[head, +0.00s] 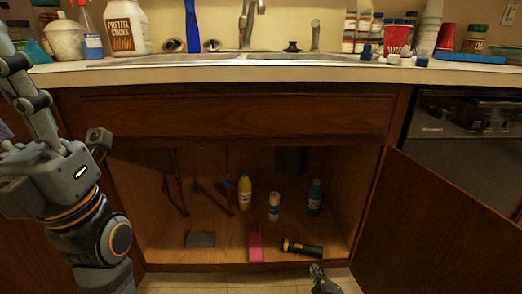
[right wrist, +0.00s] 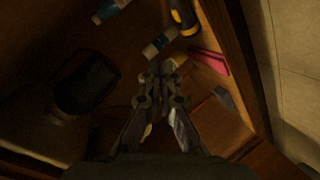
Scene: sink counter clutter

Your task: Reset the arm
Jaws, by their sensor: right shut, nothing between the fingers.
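My right gripper (head: 319,270) shows at the bottom of the head view, in front of the open cabinet under the sink. In the right wrist view its fingers (right wrist: 160,68) are together with nothing between them. My left arm (head: 75,180) stands at the left edge of the head view, raised in front of the counter. Its gripper fingers do not show.
In the cabinet stand a yellow bottle (head: 244,192), white bottle (head: 274,207) and blue bottle (head: 314,198). A flashlight (head: 302,248), pink object (head: 255,242) and grey block (head: 200,240) lie forward. The open door (head: 425,225) is right. Clutter lines the counter (head: 230,75).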

